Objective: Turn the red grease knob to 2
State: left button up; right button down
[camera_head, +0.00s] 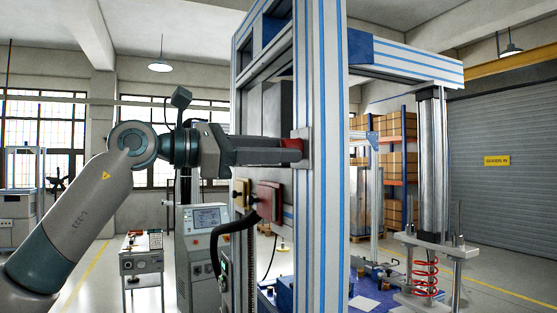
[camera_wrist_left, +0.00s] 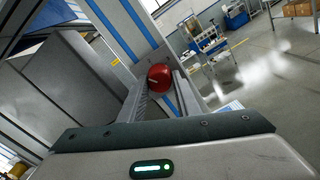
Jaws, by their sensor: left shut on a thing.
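The red grease knob (camera_wrist_left: 159,77) is a round red knob with a pale pointer line, seen between my fingers in the left wrist view. In the head view the red knob (camera_head: 292,144) shows only in part at the fingertips, on a grey plate on the blue-striped frame post. My left gripper (camera_head: 290,150) reaches in from the left and is shut on the knob; its fingers (camera_wrist_left: 160,95) lie on both sides of it. No number scale around the knob can be read. My right gripper is not in view.
The tall striped machine frame (camera_head: 333,200) stands close in front. A control cabinet (camera_head: 207,222) with a screen stands behind. A red spring (camera_head: 425,277) is at right.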

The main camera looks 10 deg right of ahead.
pick_arm(q)
jog(key=shift+m+b, duration=0.75)
jog(key=shift+m, duration=2.55)
jog(key=o, duration=1)
jog(key=shift+o, duration=0.2)
jog(key=shift+a, duration=0.1)
